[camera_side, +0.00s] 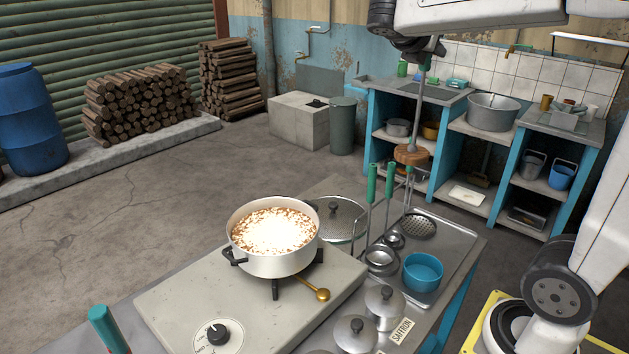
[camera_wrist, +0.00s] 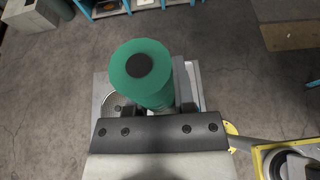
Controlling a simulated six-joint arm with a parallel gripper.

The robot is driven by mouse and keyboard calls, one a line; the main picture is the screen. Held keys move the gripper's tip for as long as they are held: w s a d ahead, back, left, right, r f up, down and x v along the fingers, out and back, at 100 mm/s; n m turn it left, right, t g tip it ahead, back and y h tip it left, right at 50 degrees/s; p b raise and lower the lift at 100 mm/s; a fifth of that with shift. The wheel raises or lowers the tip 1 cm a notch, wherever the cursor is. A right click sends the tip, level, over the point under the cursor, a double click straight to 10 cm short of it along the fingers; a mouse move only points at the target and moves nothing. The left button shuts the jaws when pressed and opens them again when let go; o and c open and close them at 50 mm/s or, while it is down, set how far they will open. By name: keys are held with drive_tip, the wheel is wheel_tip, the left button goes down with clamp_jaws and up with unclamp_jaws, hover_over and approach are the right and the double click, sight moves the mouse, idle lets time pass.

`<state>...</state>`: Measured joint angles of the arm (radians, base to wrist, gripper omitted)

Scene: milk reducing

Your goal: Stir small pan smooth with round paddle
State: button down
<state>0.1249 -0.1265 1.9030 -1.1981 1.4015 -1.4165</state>
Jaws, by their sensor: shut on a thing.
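A small white pan (camera_side: 272,264) with dark handles stands on the burner. Its contents are pale in the middle and speckled brown around the edge. My gripper (camera_side: 425,48) is shut on the green handle of the round paddle, high above the counter and to the right of the pan. The paddle's round brown wooden head (camera_side: 411,155) hangs down, clear of the pan. In the wrist view the green handle end (camera_wrist: 141,66) fills the middle, and the paddle head is hidden.
Lidded pots (camera_side: 384,304) stand nearer. A glass lid (camera_side: 338,217) lies behind the pan.

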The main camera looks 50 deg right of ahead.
drive_tip(key=w+a+n+t+y, duration=0.2)
drive_tip(key=w+a+n+t, duration=0.55)
drive_tip(key=w+a, duration=1.45)
wheel_tip(320, 180, down, 12)
drive_tip(key=shift+s, duration=0.2)
drive_tip(key=shift+f, duration=0.1)
wheel_tip(320, 180, down, 8)
idle(0.3)
drive_tip(key=shift+a, duration=0.15)
idle(0.6)
